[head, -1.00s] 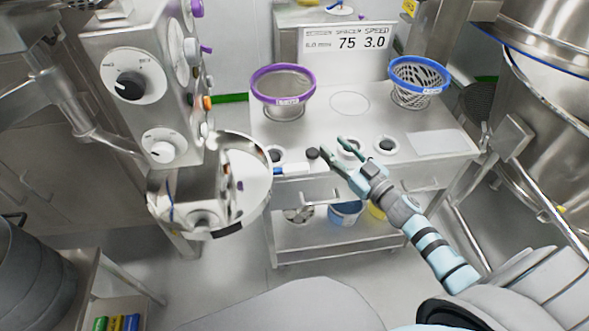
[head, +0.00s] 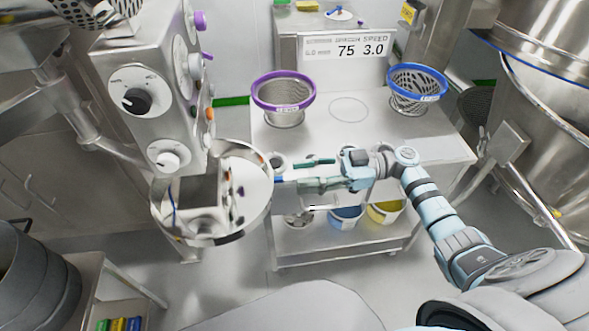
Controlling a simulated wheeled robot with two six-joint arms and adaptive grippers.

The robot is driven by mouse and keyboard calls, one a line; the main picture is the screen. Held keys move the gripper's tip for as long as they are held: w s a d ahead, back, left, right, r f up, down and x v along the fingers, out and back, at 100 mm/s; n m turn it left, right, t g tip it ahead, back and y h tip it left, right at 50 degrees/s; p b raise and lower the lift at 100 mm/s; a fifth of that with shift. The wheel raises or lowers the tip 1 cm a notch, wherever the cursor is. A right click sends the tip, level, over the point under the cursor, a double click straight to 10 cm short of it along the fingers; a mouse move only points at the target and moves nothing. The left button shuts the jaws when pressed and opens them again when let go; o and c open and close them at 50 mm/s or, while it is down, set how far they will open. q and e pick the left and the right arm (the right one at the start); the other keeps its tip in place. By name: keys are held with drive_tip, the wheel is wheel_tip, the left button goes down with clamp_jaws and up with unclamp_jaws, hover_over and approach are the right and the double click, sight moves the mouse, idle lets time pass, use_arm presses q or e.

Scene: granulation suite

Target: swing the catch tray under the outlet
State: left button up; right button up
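The catch tray (head: 259,201) is a round, shiny metal dish beside and below the dial-faced machine (head: 127,75). A short handle with blue on it (head: 284,176) sticks out from its right rim. My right gripper (head: 306,174) is open and points left. Its two fingers lie on the far and near sides of the handle's line, and they partly hide the handle. I cannot see whether they touch it. The outlet cannot be clearly made out; a boxy metal shape (head: 197,200) shows over or mirrored in the tray. My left gripper is not in view.
A metal trolley (head: 330,109) carries a purple-rimmed sieve basket (head: 284,99) and a blue-rimmed one (head: 416,88). Blue (head: 346,213) and yellow (head: 386,212) buckets stand on its lower shelf. A large steel vessel (head: 548,120) stands at right. Open floor lies in front.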

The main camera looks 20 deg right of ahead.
drive_tip(key=shift+x, duration=1.45)
drive_tip(key=shift+c, duration=0.5)
clamp_jaws()
